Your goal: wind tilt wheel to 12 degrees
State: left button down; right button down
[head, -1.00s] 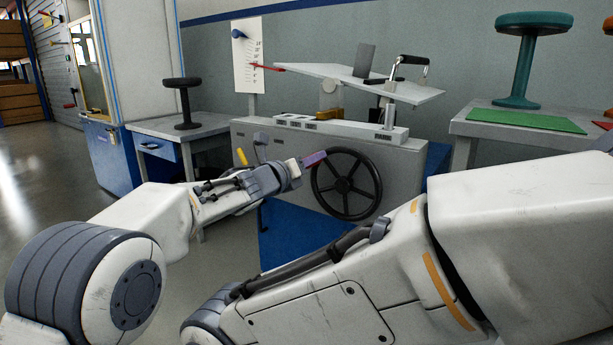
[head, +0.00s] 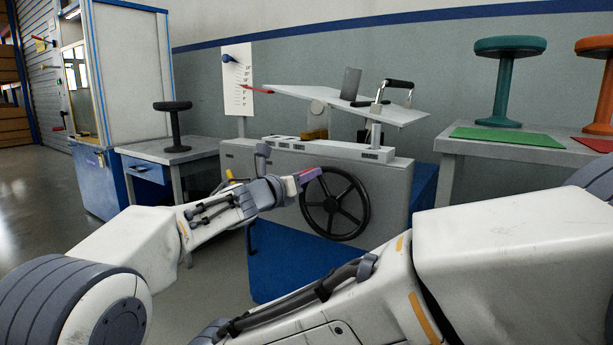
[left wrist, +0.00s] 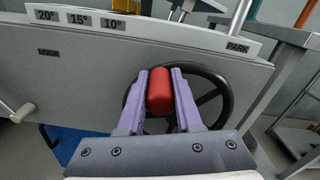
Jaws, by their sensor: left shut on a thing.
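The black spoked tilt wheel (head: 335,203) is on the front of a grey machine (head: 398,190). My left gripper (head: 310,175) is at the wheel's upper left rim in the head view. In the left wrist view, its purple fingers (left wrist: 160,95) are shut on a red knob (left wrist: 160,92), with the wheel (left wrist: 222,88) behind. The tilting plate (head: 300,95) slopes down to the right. A red pointer (head: 257,90) reaches a white scale (head: 238,75), whose numbers are too small to read surely. My right gripper is not seen.
Labels marked 20°, 15° and 10° (left wrist: 80,19) and PARK (left wrist: 237,47) are on the machine top. A side table with a black stool (head: 175,128) stands left; a bench with a teal stool (head: 508,85) and a green mat (head: 505,137) stands right. My right arm crosses the foreground.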

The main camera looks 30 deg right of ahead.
pick_arm(q)
jog(key=c, duration=0.6)
grip_release()
jog(key=shift+s+a, duration=0.2)
jog(key=shift+a, duration=0.3)
jog(key=shift+b+v, duration=0.3)
jog(key=shift+v, duration=4.4)
